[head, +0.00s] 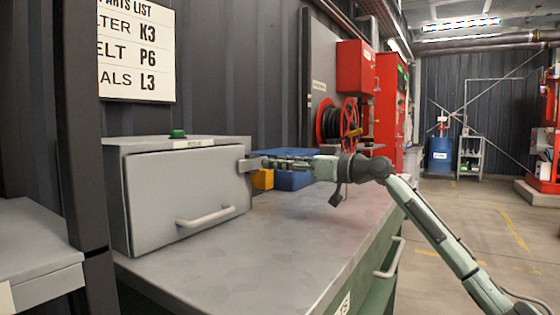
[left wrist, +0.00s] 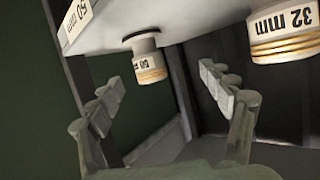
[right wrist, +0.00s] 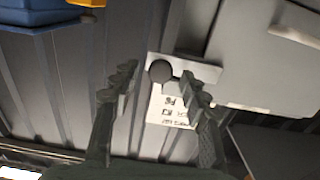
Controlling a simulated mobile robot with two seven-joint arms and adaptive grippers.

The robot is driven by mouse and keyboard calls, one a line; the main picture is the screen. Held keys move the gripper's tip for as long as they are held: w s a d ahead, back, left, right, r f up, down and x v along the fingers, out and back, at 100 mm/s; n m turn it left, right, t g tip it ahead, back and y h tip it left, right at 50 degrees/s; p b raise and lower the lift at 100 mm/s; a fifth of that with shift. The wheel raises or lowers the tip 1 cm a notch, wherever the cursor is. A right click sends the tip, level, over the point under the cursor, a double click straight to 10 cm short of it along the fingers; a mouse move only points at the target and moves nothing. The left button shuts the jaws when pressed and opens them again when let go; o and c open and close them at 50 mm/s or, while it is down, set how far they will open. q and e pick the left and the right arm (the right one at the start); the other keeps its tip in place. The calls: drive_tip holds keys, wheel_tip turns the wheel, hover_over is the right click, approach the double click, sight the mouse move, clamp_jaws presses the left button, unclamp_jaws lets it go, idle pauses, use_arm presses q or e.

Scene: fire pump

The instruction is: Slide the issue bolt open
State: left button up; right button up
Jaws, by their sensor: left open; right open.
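The grey metal box (head: 185,195) stands on the bench with its front door shut. A small grey bolt piece (head: 247,165) sits at the box's upper right edge. In the right wrist view a dark round knob (right wrist: 160,71) shows on a light plate beside the box. My right gripper (head: 262,163) reaches in from the right at the bolt. In its wrist view its open fingers (right wrist: 159,76) lie on either side of the knob; I cannot tell whether they touch it. My left gripper (left wrist: 160,75) is open and empty, outside the head view.
The box has a bar handle (head: 206,216) and a green button (head: 178,134). Left wrist view: a 50 mm fitting (left wrist: 148,60) and a 32 mm fitting (left wrist: 283,35) are near the left fingers.

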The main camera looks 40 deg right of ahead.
drive_tip(key=shift+w, duration=0.1)
clamp_jaws()
idle(0.3)
